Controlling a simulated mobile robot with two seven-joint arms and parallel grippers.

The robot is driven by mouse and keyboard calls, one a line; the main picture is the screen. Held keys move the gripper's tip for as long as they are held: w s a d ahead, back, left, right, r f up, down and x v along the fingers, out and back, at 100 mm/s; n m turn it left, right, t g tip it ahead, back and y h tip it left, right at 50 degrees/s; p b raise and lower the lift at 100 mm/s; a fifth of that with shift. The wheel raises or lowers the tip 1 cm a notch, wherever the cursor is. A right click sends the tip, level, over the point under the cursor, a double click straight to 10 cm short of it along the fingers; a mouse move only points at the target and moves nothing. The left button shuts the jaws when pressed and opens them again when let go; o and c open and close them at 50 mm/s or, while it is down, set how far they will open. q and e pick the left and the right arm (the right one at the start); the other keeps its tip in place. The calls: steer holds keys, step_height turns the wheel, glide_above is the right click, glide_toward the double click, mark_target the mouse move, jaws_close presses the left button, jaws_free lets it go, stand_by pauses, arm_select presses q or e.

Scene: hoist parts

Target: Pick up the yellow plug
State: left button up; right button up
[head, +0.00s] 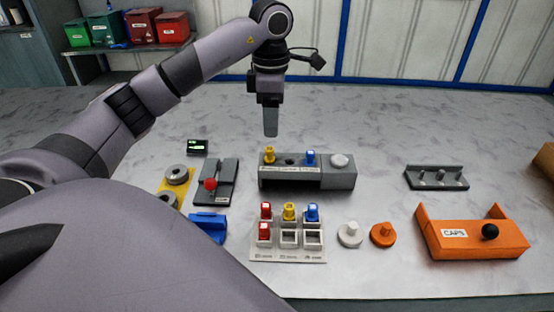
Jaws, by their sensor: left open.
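One yellow plug (269,156) stands in the left part of a grey block (335,180) at mid-table. A second yellow plug (289,211) stands in the middle of the back row of a pale sorting tray (290,256). My left gripper (270,132) points down above and behind the grey block, close to the first yellow plug in the picture. It is open and holds nothing that I can see; its fingers overlap from this angle. My right gripper is not in view.
Blue plugs (310,157) and red plugs (265,210) stand near the yellow ones. A red-knobbed lever unit (222,170) is left of the block. White (350,234) and orange (383,234) caps, an orange holder (470,245) and a grey rack (437,181) lie right.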

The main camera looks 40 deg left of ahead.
mark_target(270, 148)
arm_select(q)
steer(key=shift+s+f, duration=0.25)
steer(key=shift+f, duration=0.5)
steer(key=f, duration=0.5)
steer(key=shift+s, duration=0.25)
jaws_close()
